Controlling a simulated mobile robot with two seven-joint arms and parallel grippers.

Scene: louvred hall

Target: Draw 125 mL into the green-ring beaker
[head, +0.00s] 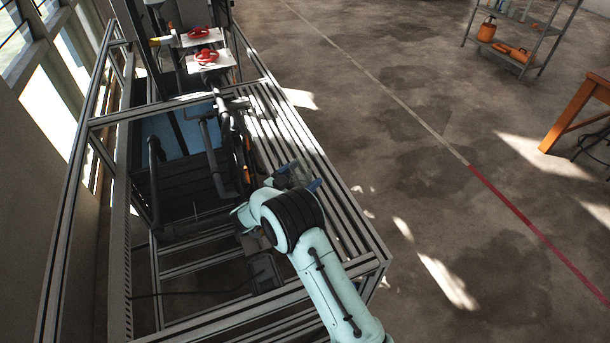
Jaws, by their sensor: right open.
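I cannot make out a green-ring beaker in the head view. My right arm comes in from the lower right over the metal frame, and its bent wrist covers part of the pipes. My right gripper (298,178) is small and partly hidden by the wrist; it is open, and I see nothing held in it. Two red handwheels (207,56) sit on pale plates at the far end of the frame, well beyond the gripper. My left gripper is not in view.
The profile frame (160,110) surrounds dark pipes (213,155) and a slatted deck (290,135). A shelf (515,48) with orange containers and an orange table (575,110) stand at right. The concrete floor between is clear, crossed by a white-and-red line.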

